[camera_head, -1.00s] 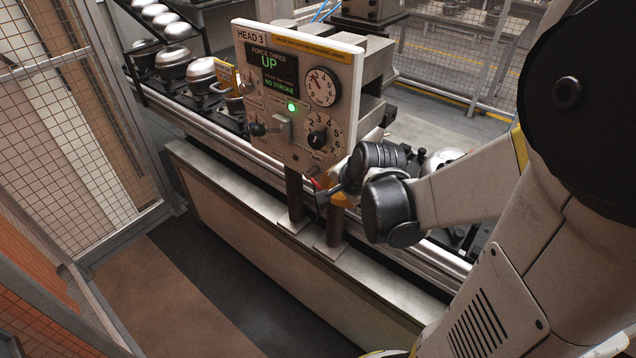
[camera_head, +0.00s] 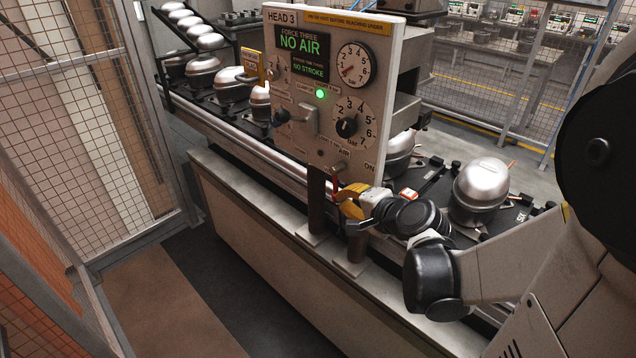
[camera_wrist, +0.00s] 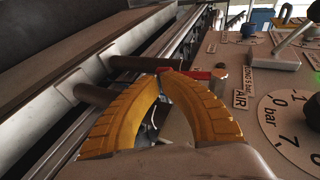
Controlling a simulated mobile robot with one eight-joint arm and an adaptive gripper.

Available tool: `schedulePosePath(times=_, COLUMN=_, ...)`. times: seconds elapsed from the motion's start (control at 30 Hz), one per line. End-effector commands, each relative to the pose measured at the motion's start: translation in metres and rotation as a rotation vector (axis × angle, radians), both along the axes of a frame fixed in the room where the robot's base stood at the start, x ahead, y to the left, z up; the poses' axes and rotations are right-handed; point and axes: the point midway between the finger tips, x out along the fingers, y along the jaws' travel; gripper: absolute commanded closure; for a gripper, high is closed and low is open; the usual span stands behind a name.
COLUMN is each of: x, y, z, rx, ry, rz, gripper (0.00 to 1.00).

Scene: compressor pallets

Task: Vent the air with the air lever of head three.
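The head three panel (camera_head: 330,85) has a green-lettered display (camera_head: 302,48) reading "NO AIR" and "NO STROKE". Its upper gauge (camera_head: 354,64) has the needle at the low end. The red air lever (camera_head: 336,183) hangs down below the panel, under the AIR label; it also shows in the wrist view (camera_wrist: 196,75), its end at my fingertips. My gripper (camera_head: 342,198) has yellow fingers, with the tips together in the wrist view (camera_wrist: 163,74). The tips are at the lever's free end; whether they pinch it or only touch it, I cannot tell.
Two dark posts (camera_head: 317,205) carry the panel close beside my gripper. A silver compressor (camera_head: 481,185) stands on the conveyor to the right, several more behind left. A lower knob (camera_head: 346,128) and a clamp lever (camera_head: 304,117) are on the panel. Mesh fencing (camera_head: 75,130) stands left.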

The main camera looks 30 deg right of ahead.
Motion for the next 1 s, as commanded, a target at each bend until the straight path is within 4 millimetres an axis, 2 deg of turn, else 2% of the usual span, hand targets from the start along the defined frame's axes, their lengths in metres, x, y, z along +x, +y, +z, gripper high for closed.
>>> schedulePosePath(times=0.4, x=0.0073, y=0.0027, z=-0.0048, rx=0.0, ry=0.001, rz=0.0, gripper=1.0)
schedulePosePath(times=1.0, x=0.0074, y=0.0035, z=-0.0051, rx=0.0, ry=0.001, rz=0.001, gripper=1.0)
